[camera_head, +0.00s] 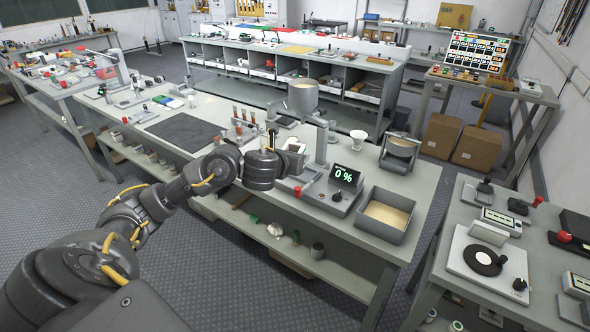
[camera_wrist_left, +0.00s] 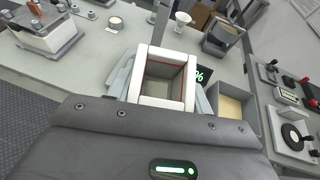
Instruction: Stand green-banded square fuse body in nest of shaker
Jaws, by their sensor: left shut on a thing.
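My left gripper (camera_head: 291,163) is over the front of the middle bench, close to the shaker. In the left wrist view my left gripper (camera_wrist_left: 163,92) is shut on a hollow square fuse body (camera_wrist_left: 145,90) with a pale rim and an open end facing the camera. A thin reddish line runs inside its opening; no green band shows. In the head view, a small pale part of the body (camera_head: 296,147) shows at the gripper. The shaker (camera_head: 327,193) has a lit display (camera_head: 344,175) reading 0 %. Its nest is hidden behind the gripper and body. My right gripper is out of view.
A sand-filled bin (camera_head: 381,232) stands right of the shaker. A dark mat (camera_head: 185,131) lies to the left.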

